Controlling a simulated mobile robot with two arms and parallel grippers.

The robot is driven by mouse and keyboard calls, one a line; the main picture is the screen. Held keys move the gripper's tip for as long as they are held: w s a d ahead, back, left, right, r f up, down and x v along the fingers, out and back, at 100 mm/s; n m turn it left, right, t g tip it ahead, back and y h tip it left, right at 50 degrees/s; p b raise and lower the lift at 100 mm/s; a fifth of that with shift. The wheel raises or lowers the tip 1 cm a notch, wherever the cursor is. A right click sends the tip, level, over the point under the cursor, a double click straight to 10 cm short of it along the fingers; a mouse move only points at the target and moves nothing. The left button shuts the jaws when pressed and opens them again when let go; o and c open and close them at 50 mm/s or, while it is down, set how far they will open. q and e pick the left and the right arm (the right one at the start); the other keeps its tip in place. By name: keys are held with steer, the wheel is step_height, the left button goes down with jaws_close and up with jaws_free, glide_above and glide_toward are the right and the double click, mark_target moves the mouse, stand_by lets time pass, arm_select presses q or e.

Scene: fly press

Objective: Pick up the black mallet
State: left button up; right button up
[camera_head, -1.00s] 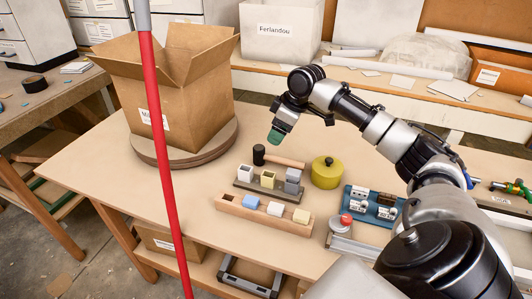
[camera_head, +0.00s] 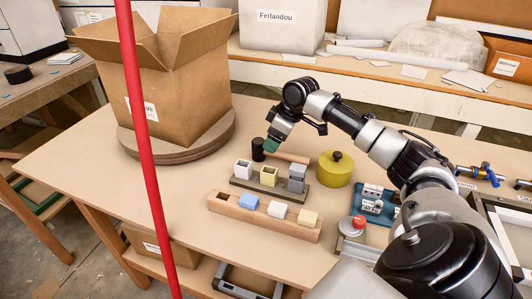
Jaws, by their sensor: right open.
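The black mallet has a dark cylindrical head (camera_head: 258,149) and a light wooden handle (camera_head: 292,157). It lies on the table behind the row of small blocks. My left gripper is not in view.
In front of the mallet are a dark rack (camera_head: 262,188) and a wooden rack (camera_head: 228,208), each with small blocks. A yellow-green lidded pot (camera_head: 335,170) stands to the right. A large cardboard box (camera_head: 170,90) sits on a round turntable (camera_head: 130,145) at left.

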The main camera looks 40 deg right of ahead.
steer(key=x, duration=0.5)
steer(key=shift+w+d+f, duration=0.1)
steer(key=shift+w+f, duration=0.1)
steer(key=shift+w, duration=0.05)
steer(key=shift+w+f, duration=0.1)
steer(key=shift+f, duration=0.15)
steer(key=c, duration=0.3)
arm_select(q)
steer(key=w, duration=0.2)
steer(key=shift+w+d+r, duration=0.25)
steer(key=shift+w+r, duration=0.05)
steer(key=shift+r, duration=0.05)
arm_select(e)
jaws_close()
steer(key=shift+r, duration=0.15)
